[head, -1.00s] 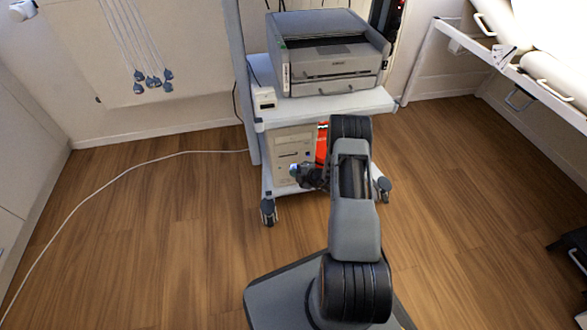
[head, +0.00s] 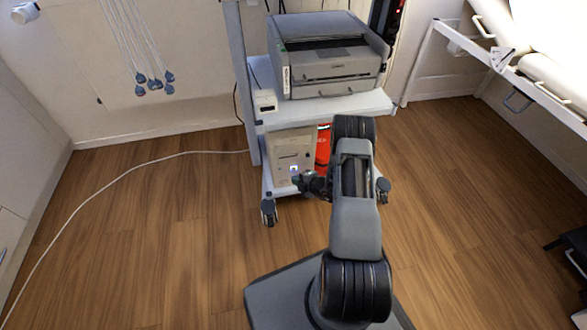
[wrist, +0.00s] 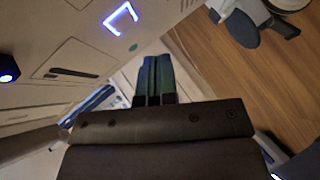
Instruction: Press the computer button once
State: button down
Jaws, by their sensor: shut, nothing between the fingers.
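The computer (head: 285,146) is a beige tower on the lower shelf of a white cart. Its front carries a small blue-lit spot (head: 294,168). In the wrist view the computer's front panel (wrist: 50,25) fills the upper left, with a glowing blue-white square outline (wrist: 120,17), a dark slot and a blue-lit knob (wrist: 7,70) at the left edge. I cannot tell which lit part is the button. My gripper (head: 297,181) is shut and empty, just below the lit spot in the head view. Its fingertips (wrist: 155,62) show below the square outline; contact cannot be told.
A grey printer (head: 328,62) stands on the cart's upper shelf (head: 330,106). A red object (head: 323,147) is beside the computer, partly behind my arm. Cart casters (head: 268,212) stand on the wooden floor. A white cable (head: 120,175) runs across the floor at left.

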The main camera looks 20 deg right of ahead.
jog(key=shift+s+a+p, duration=0.15)
jog(key=shift+s+p, duration=0.05)
jog(key=shift+s, duration=0.5)
jog(key=shift+s+a+p, duration=0.15)
jog(key=shift+s, duration=0.5)
jog(key=shift+s+a, duration=0.1)
